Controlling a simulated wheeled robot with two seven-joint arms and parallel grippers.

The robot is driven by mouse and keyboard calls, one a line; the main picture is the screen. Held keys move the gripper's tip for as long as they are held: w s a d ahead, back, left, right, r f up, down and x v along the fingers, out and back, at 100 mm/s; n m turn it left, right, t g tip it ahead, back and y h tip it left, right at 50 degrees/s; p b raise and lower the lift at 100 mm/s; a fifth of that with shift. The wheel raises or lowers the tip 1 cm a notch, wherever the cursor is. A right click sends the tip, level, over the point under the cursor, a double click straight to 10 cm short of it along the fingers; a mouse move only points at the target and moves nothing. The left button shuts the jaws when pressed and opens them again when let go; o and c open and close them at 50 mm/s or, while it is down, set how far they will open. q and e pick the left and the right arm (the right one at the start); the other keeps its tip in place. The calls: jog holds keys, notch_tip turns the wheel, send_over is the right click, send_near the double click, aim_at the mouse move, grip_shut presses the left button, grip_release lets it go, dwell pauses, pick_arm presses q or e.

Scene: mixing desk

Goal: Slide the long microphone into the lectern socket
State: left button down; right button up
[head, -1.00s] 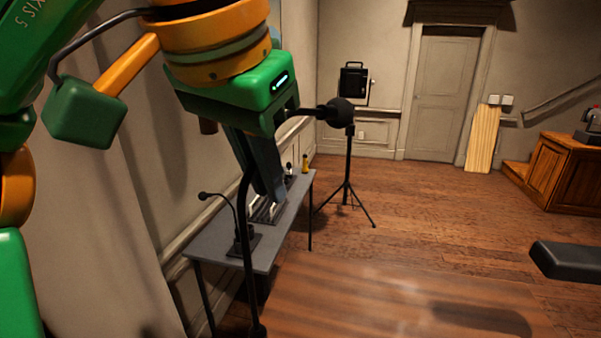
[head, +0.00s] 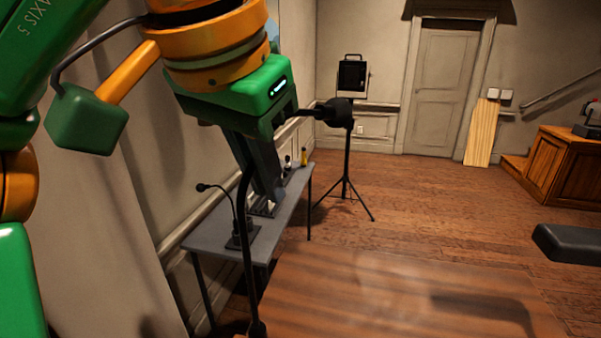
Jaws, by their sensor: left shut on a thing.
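The long microphone is a thin black gooseneck with a dark foam head (head: 336,111). Its stem (head: 246,235) hangs down past my left gripper, and its thick lower end (head: 257,330) reaches the bottom edge of the head view. My left gripper (head: 266,192), green with dark fingers, is shut on the microphone's stem; the exact grip point is partly hidden. A brown wooden top (head: 390,285), perhaps the lectern, fills the bottom. The lower end overlaps its left edge in the picture; I cannot tell whether they touch. No socket can be made out. My right gripper is out of view.
A grey desk (head: 210,240) by the left wall carries a small gooseneck microphone (head: 230,205) and small items. A tripod stand (head: 347,180) with a dark box (head: 353,76) stands behind. A dark bar (head: 572,243) juts in from the right.

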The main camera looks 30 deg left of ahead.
pick_arm(q)
jog(key=shift+f+b, duration=0.45)
jog(key=shift+f, duration=0.25)
jog(key=c, duration=0.9)
grip_release()
jog(key=p+v, duration=0.5)
jog(key=v, duration=0.2)
jog(key=shift+s, duration=0.15)
jog(key=shift+w, duration=0.25)
jog(key=shift+s, duration=0.1)
